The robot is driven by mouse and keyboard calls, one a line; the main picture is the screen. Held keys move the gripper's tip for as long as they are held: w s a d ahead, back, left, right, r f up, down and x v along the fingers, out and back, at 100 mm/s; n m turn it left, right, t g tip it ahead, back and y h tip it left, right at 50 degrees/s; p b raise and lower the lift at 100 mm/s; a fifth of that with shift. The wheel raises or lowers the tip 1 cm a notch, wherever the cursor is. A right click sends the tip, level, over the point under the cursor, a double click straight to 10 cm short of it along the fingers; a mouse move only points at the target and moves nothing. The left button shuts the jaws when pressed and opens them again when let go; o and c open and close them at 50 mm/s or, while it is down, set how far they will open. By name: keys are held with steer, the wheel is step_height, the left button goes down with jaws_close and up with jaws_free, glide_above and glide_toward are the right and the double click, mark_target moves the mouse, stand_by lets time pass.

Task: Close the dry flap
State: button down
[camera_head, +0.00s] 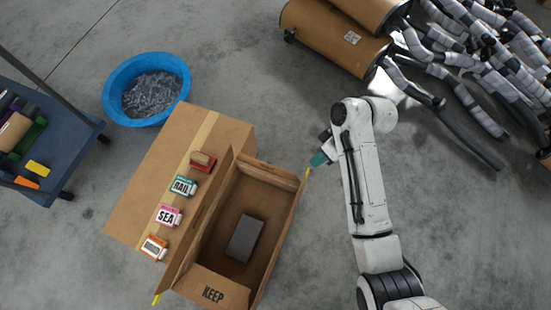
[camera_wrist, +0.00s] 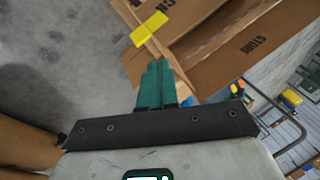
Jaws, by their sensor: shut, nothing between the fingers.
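An open brown carton (camera_head: 262,215) stands on the floor in the head view, with a dark grey block (camera_head: 244,238) inside. A flap marked KEEP (camera_head: 212,292) is at its near end. A long flap (camera_head: 196,222) rises along its left side. I cannot read the word DRY on any flap. My gripper (camera_head: 319,159) has teal fingers and is just right of the carton's far right corner, apart from it as far as I can tell. In the wrist view the gripper's fingers (camera_wrist: 156,84) are together and empty, below a yellow tab (camera_wrist: 149,29) on the carton's edge.
A flat closed carton (camera_head: 150,190) bearing several labelled stamps adjoins on the left. A blue tub (camera_head: 146,88) of metal pieces stands behind it. A blue cart (camera_head: 45,150) is far left. Mufflers and pipes (camera_head: 460,60) fill the back right.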

steer(key=w+a+n+g+y+b, duration=0.1)
steer(key=w+a+n+b, duration=0.2)
steer(key=w, duration=0.2)
steer(key=w+a+n+g+b, duration=0.1)
steer(key=w+a+n+b, duration=0.15)
steer(key=w, duration=0.25)
steer(key=b, duration=0.2)
glide_toward(266, 165)
steer(key=w+f, duration=0.3)
steer(key=f, duration=0.2)
steer(key=shift+s+a+f+p, duration=0.1)
steer(key=shift+s+a+p, duration=0.2)
steer(key=shift+s, duration=0.35)
steer(key=shift+s+a+p, duration=0.1)
steer(key=shift+s+a, duration=0.35)
steer(key=shift+s, duration=0.2)
steer(key=shift+s+a+f+p, duration=0.1)
steer(key=shift+s+a+p, duration=0.2)
steer(key=shift+s, duration=0.35)
steer(key=shift+r, duration=0.1)
